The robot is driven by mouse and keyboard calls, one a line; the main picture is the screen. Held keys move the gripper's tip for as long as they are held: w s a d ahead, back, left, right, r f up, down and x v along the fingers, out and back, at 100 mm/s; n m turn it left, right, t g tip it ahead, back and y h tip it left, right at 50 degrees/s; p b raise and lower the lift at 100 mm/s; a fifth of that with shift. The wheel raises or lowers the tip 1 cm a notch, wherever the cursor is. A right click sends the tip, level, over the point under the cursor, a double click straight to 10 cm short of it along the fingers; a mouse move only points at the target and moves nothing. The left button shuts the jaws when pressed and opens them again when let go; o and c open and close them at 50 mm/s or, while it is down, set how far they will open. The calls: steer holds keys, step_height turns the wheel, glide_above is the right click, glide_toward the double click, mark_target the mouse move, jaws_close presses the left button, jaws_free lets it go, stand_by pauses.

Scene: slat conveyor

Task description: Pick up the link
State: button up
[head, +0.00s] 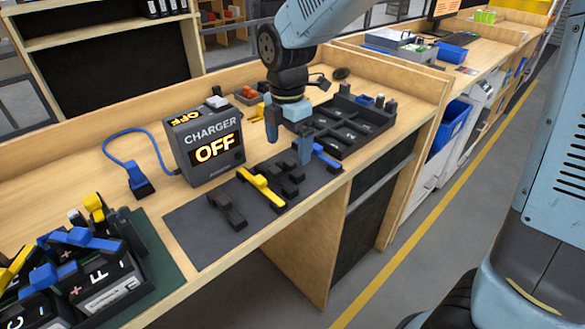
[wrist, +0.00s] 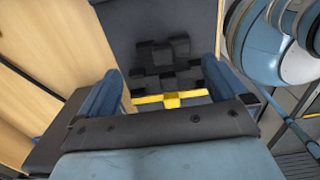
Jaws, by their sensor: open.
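Several candidate pieces lie on the dark grey mat (head: 208,226), and I cannot tell by label which one is the link. They are a long black piece (head: 227,210), a yellow bar (head: 262,187), a black knobbed cluster (head: 287,177) and a blue bar (head: 326,157). My gripper (head: 287,150) is open and empty, its two blue fingers pointing down above the far part of the mat. In the wrist view my gripper (wrist: 161,71) has the black cluster (wrist: 162,60) ahead between its fingers. The yellow bar (wrist: 172,99) shows nearer the palm, partly hidden.
A charger box (head: 205,146) reading OFF stands left of the gripper. A black compartment tray (head: 345,126) lies close on the right. A crate of batteries (head: 100,265) sits at the front left. The mat's left part is bare.

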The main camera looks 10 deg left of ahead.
mark_target(290, 161)
steer(key=shift+s+d+f, duration=0.1)
steer(key=shift+f, duration=1.3)
steer(key=shift+s+d+f, duration=0.1)
steer(key=shift+f, duration=1.3)
steer(key=c, duration=0.9)
steer(key=shift+r, duration=0.1)
